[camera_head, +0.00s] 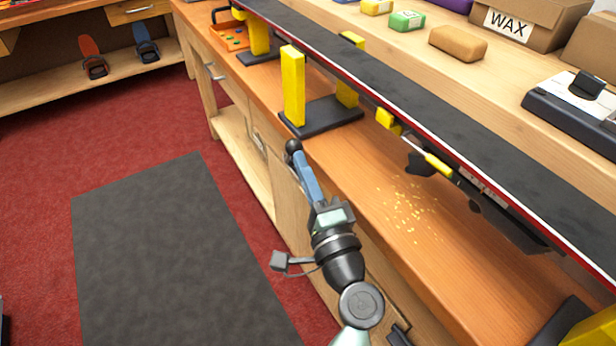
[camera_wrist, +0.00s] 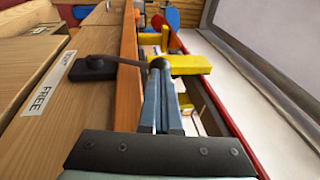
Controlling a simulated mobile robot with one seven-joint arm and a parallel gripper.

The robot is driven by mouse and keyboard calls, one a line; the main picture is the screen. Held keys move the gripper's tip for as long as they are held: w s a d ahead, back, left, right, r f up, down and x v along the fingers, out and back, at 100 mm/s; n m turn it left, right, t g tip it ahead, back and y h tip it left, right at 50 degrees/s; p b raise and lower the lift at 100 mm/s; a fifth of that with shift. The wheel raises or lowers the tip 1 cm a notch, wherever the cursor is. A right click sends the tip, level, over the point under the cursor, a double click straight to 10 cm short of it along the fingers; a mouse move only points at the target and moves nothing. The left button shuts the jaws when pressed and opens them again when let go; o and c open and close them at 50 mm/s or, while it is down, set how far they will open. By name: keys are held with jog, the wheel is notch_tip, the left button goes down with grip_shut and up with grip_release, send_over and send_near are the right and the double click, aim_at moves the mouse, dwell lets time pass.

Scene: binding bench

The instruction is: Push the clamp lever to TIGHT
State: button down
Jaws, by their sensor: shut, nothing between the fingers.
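The clamp lever has a dark pivot block (camera_wrist: 95,68) on the wooden front of the bench, a thin rod and a round black knob. In the head view the knob (camera_head: 293,146) sits at the bench's front edge; the rod is hidden there. In the wrist view the rod runs right from the block to the knob at my fingertips. My gripper (camera_head: 299,163) is shut and empty, its blue fingers (camera_wrist: 160,105) ending at the knob. I cannot tell whether they touch it. A white label strip (camera_wrist: 42,97) reads FREE at its near end; its far-end lettering is unreadable.
A long dark board (camera_head: 400,95) with a red edge lies above the bench. A yellow upright on a black base (camera_head: 293,85) stands close beyond my gripper. Shavings (camera_head: 410,210) lie on the bench top (camera_head: 365,175). Open floor with a grey mat (camera_head: 170,250) is left.

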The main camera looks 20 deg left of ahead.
aim_at(294, 142)
jog(key=shift+r+p, duration=0.15)
jog(key=shift+p, duration=0.15)
jog(key=r+p, duration=0.1)
jog(key=p, duration=0.2)
jog(key=w+a+r+g+h+p, duration=0.1)
jog(key=p, duration=0.3)
jog(key=a+r+g+p, duration=0.1)
jog(key=p, duration=0.3)
jog(key=shift+w+a+r+n+h, duration=0.1)
jog(key=shift+w+r+n+h, duration=0.2)
jog(key=shift+w, duration=0.05)
jog(key=a+p, duration=0.1)
jog(key=p, duration=0.2)
jog(key=w+a+r+g+h+p, duration=0.1)
jog(key=p, duration=0.3)
jog(key=shift+w+r, duration=0.25)
jog(key=w+a+n+g+h+p, duration=0.1)
jog(key=w+a+g+h+p, duration=0.4)
jog(key=w+a, duration=0.3)
jog(key=shift+a+f+g+h+p, duration=0.35)
jog(key=shift+a+g+h, duration=0.15)
jog(key=shift+a+h, duration=0.45)
jog(key=shift+a+y, duration=0.2)
jog(key=shift+y, duration=0.05)
